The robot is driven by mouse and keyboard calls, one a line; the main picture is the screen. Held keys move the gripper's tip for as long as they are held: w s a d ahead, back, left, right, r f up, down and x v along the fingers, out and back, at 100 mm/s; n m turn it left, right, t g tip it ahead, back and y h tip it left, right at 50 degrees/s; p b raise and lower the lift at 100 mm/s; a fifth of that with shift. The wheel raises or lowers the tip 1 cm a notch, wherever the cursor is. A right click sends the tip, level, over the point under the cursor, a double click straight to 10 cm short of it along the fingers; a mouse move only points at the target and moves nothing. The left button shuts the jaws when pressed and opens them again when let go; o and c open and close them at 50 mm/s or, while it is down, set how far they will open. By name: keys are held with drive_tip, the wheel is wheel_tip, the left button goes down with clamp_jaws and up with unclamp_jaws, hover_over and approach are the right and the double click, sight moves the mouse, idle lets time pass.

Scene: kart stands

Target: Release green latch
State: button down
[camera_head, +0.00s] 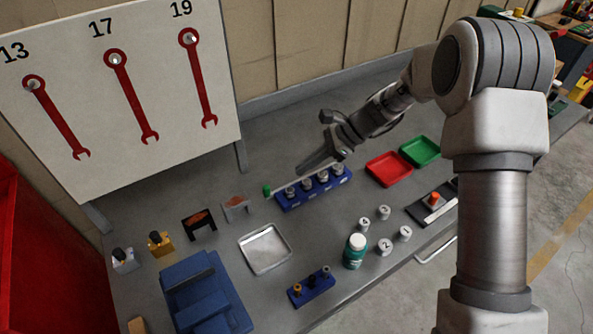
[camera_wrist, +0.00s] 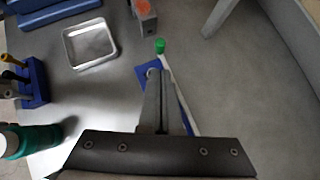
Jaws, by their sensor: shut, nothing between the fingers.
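The green latch shows as a small green knob (camera_head: 267,190) at the left end of a thin pale bar, by the blue socket rack (camera_head: 287,204). The rack holds several metal sockets in a row. In the wrist view the green knob (camera_wrist: 160,45) is just beyond my fingertips, and the pale bar (camera_wrist: 174,76) runs back along the right side of my fingers. My gripper (camera_head: 303,169) is shut and empty, above and behind the rack, to the right of the knob. In the wrist view my shut fingers (camera_wrist: 160,73) hide most of the rack.
Red (camera_head: 371,179) and green (camera_head: 433,159) trays lie right. Small stands (camera_head: 236,209) are left of the knob. The bench behind the rack is clear.

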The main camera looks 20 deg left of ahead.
sight(282, 193)
drive_tip(key=x, duration=0.8)
drive_tip(key=shift+s+a+f, duration=0.1)
drive_tip(key=shift+a+f, duration=0.05)
drive_tip(key=s+a, duration=0.2)
drive_tip(key=shift+s, duration=0.3)
drive_tip(key=shift+w+d+r+p, duration=0.1)
drive_tip(key=shift+d+r+p, duration=0.05)
drive_tip(key=shift+r+p, duration=0.2)
drive_tip(key=p+v, duration=0.4)
drive_tip(key=v, duration=0.5)
drive_tip(key=shift+w+d, duration=0.2)
drive_tip(key=shift+d, duration=0.05)
